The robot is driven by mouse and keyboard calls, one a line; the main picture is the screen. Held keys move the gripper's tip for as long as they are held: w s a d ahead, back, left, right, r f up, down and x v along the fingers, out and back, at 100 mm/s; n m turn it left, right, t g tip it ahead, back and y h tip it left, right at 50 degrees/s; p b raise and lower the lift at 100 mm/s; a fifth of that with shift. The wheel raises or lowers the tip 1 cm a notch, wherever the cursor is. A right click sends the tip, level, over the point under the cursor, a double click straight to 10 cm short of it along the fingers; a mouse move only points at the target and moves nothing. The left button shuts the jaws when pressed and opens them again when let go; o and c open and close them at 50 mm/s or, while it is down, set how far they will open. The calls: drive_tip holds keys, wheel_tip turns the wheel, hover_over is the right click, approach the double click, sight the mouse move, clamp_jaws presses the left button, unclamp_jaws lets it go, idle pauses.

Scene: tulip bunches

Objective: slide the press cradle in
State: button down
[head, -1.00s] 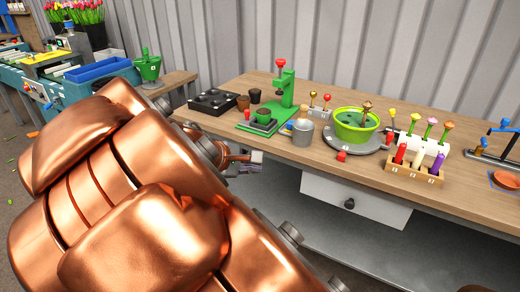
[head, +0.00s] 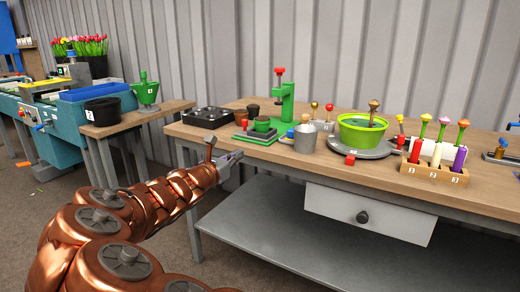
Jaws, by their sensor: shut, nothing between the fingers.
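The green press (head: 287,102) stands on the wooden workbench, with a red knob on top of its column. The press cradle (head: 258,136) is the low green part at its foot, at the front left of the column. A small dark-rimmed green cup (head: 262,125) sits on it. My gripper (head: 237,155) is shut and empty. In the picture it is just left of and below the cradle, by the bench's front edge. It appears apart from the cradle, but its exact distance is hard to tell.
A black tray (head: 208,117) and a small brown pot (head: 253,111) stand left of the press. A drawer (head: 330,205) is under the bench top.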

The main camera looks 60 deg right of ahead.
drive_tip(key=b, duration=0.4)
approach(264, 138)
drive_tip(key=d, duration=0.5)
drive_tip(key=shift+d+f, duration=0.1)
drive_tip(key=shift+d, duration=0.05)
drive_tip(key=shift+w+d, duration=0.1)
drive_tip(key=shift+d, duration=0.9)
